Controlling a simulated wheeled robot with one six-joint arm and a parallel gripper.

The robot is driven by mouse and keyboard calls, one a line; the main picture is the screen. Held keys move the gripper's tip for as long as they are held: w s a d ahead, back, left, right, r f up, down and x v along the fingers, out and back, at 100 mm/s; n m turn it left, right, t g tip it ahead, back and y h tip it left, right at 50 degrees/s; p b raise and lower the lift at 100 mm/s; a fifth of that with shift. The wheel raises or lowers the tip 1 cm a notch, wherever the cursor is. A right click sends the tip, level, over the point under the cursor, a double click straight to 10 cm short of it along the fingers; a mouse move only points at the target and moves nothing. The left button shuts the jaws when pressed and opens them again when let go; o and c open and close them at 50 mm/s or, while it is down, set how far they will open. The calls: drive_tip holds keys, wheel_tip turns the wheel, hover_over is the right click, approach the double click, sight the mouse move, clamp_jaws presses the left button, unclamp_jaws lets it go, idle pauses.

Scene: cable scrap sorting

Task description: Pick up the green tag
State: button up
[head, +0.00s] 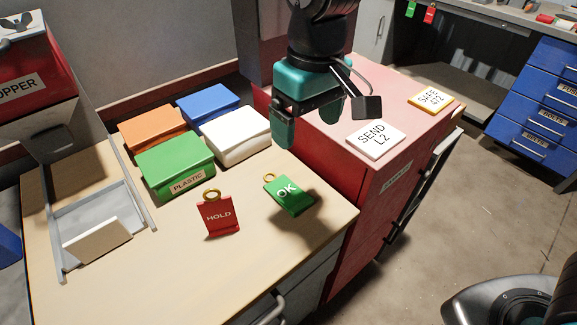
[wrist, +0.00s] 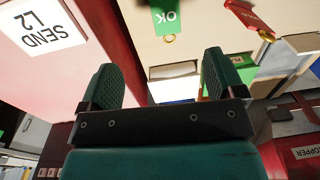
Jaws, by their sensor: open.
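The green tag (head: 289,196) reads OK and has a brass ring at its top. It lies on the wooden tabletop in the head view, near the table's right edge. It also shows at the top of the wrist view (wrist: 166,16), partly cut off by the frame. My gripper (head: 306,122) is open and empty, above and apart from the green tag. In the wrist view its two teal fingers (wrist: 160,80) stand apart with nothing between them. A red tag (head: 219,216) reading HOLD stands to the left of the green tag.
A green PLASTIC box (head: 174,166), a white box (head: 237,136), a blue box (head: 207,107) and an orange box (head: 153,128) stand behind the tags. A red cabinet (head: 352,196) with a SEND L2 card (head: 375,139) adjoins the table's right side.

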drive_tip(key=w+a, duration=0.2)
hover_over(290, 194)
drive_tip(key=shift+h, duration=0.3)
drive_tip(key=f, duration=1.1)
drive_tip(key=shift+w, duration=0.4)
drive_tip(key=shift+s+f, duration=0.2)
drive_tip(key=shift+f, duration=1.25)
drive_tip(key=shift+s+f, duration=0.15)
drive_tip(key=shift+f, duration=1.3)
drive_tip(key=c, duration=1)
